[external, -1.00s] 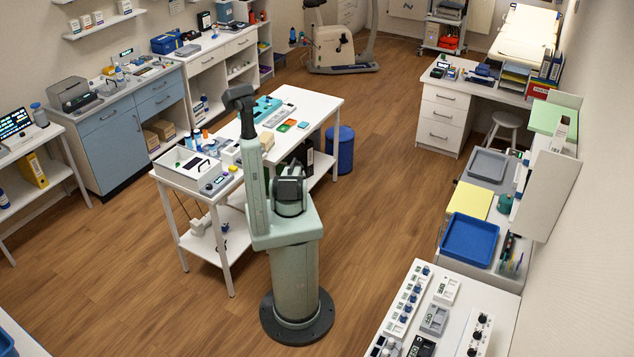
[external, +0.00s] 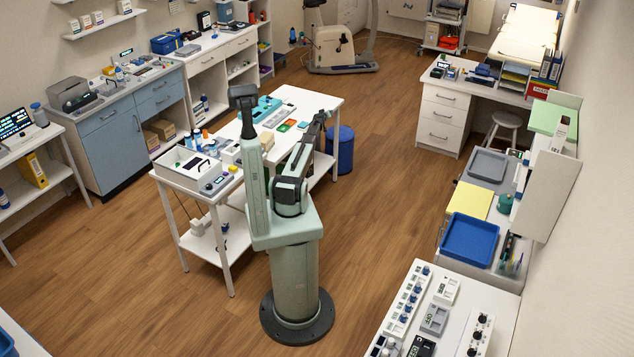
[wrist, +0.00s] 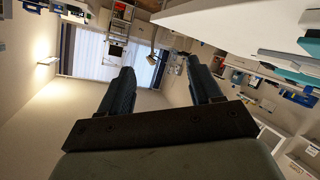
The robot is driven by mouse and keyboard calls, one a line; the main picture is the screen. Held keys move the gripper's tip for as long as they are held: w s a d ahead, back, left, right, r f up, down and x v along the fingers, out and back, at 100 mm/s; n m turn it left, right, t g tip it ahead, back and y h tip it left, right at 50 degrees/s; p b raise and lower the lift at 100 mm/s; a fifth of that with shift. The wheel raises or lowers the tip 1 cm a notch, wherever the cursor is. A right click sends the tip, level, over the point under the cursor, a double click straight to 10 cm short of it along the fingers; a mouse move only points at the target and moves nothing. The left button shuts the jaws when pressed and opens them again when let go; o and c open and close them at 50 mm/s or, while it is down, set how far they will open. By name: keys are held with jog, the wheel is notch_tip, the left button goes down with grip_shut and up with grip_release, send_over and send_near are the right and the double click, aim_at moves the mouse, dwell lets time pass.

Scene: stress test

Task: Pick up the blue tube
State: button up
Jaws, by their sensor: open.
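Small upright blue-and-white items (external: 197,135) stand on the white table (external: 325,98), toward its left side. They are too small to tell which is the blue tube. In the wrist view my gripper (wrist: 163,78) is open, with two dark fingers apart and nothing between them. The wrist view is strongly rolled and looks across the room, and no blue tube can be made out between the fingers. In the external view my arm reaches over the right side of the table, away from these items. The fingers are too small to make out there.
A white box (external: 180,166) stands at the table's near left end. A teal tray (external: 266,108) and small coloured trays (external: 287,126) lie near the middle. A blue bin (external: 346,150) stands on the floor at right. Open wooden floor lies around my base.

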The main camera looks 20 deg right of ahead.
jog(key=w+a+r+m+y, duration=0.15)
jog(key=w+a+r, duration=0.3)
jog(key=a, duration=0.45)
jog(key=w+a+m+g+y, duration=0.3)
jog(key=a+m+y, duration=0.15)
jog(key=a, duration=2.15)
notch_tip(320, 180, up, 12)
jog(key=m+g+y, duration=0.1)
jog(key=m+g, duration=0.8)
jog(key=m, duration=0.2)
send_over(199, 147)
jog(key=shift+s+f, duration=0.2)
jog(key=shift+f, duration=2.15)
jog(key=shift+s+f, duration=0.25)
jog(key=shift+f, duration=2.05)
jog(key=shift+s+f, duration=0.2)
jog(key=shift+f, duration=2.15)
jog(key=shift+c, duration=0.2)
